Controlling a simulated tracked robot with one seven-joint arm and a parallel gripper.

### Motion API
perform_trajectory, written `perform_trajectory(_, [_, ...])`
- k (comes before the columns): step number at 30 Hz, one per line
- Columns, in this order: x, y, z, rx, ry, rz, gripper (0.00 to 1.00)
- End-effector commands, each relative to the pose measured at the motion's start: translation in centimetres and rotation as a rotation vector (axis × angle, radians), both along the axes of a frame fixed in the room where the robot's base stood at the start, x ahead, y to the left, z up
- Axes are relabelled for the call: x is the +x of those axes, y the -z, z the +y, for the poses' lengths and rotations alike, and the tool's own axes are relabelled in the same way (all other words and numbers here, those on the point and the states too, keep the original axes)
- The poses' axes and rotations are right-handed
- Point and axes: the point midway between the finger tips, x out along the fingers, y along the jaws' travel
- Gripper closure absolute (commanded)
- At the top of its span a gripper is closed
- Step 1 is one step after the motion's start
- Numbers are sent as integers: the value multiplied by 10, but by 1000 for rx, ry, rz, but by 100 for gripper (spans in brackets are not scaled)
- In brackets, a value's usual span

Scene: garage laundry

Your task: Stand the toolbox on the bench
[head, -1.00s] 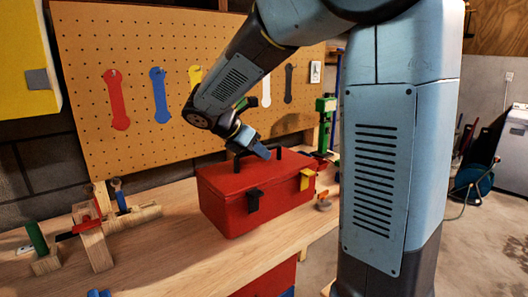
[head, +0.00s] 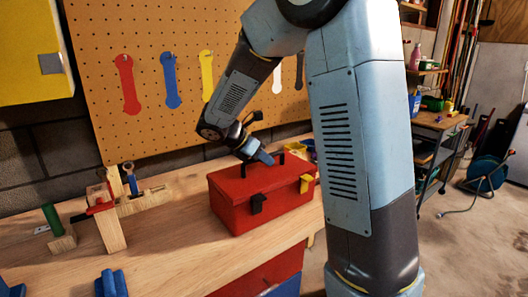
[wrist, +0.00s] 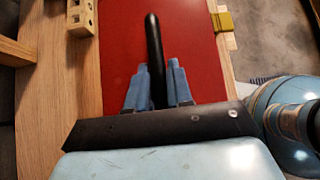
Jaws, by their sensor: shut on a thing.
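The red toolbox (head: 262,196) stands upright on the wooden bench (head: 160,236), close to the bench's right end. It has a black front latch, a yellow latch and a black top handle. My gripper (head: 268,160) comes down from above onto the handle. In the wrist view, the blue fingers of my gripper (wrist: 158,82) are shut on the black handle (wrist: 153,40), one finger on each side, over the red lid (wrist: 190,50). The box's underside is hidden, so I cannot tell if it presses fully on the bench top.
Wooden clamp blocks (head: 108,216) and a green-handled tool (head: 54,222) lie on the bench's left part. A pegboard (head: 150,60) with coloured wrenches stands behind. A shelf cart (head: 440,135) and hose reel (head: 488,172) stand right. The bench between blocks and toolbox is clear.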

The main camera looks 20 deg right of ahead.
Motion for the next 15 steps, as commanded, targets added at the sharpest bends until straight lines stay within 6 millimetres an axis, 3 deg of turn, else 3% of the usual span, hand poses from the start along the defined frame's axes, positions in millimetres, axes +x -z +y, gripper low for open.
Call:
perform_trajectory(7, [0, 2, 0, 1, 1, -3, 100])
perform_trajectory(8, [0, 3, 0, 2, 1, -2, 76])
perform_trajectory(15, [0, 3, 0, 2, 1, -2, 54])
